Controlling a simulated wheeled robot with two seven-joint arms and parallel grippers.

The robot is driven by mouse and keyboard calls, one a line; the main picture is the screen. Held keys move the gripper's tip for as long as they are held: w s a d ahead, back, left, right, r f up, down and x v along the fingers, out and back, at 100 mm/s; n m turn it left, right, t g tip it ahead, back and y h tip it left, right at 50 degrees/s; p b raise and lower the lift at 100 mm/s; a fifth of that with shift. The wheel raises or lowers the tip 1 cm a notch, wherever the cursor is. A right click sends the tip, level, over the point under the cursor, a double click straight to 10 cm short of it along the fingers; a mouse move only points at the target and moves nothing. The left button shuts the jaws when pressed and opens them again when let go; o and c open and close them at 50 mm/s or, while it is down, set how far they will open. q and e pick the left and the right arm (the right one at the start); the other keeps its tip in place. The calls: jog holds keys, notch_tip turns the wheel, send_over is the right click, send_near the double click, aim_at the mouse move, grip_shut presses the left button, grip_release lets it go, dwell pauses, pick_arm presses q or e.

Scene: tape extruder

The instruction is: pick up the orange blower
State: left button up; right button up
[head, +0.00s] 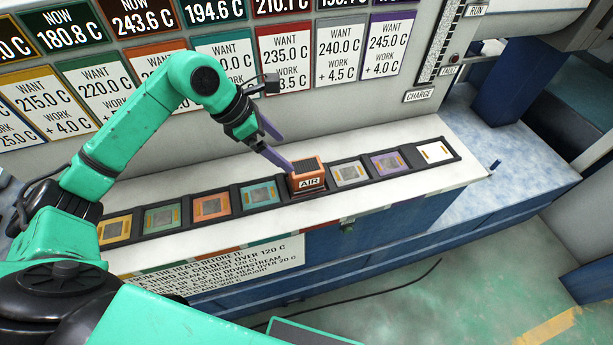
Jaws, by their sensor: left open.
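The orange blower (307,177) is a small box with a dark grille on top and an "AIR" label on its front. It sits in the middle of a black strip of framed square pads on the white ledge. My left gripper (285,160) comes in from the upper left with purple fingers. Its fingertips are beside the blower's upper left edge, and I cannot tell if they touch it. The gripper is open and holds nothing that I can see. My right gripper is not in view.
The black strip (164,233) holds coloured pads on both sides of the blower, ending with a white one (434,152) at right. A panel of temperature cards stands behind the ledge. A blue base and a green floor (470,290) with a black cable lie in front.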

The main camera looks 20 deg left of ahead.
aim_at(302, 166)
pick_arm(q)
jog(key=p+x, duration=0.4)
jog(key=x, duration=0.7)
jog(key=shift+d+r, duration=0.1)
jog(key=shift+d, duration=0.05)
jog(key=shift+d+f, duration=0.1)
jog(key=shift+f, duration=0.25)
jog(key=c, duration=1.6)
jog(key=shift+w+r, duration=0.1)
jog(key=shift+r, duration=0.05)
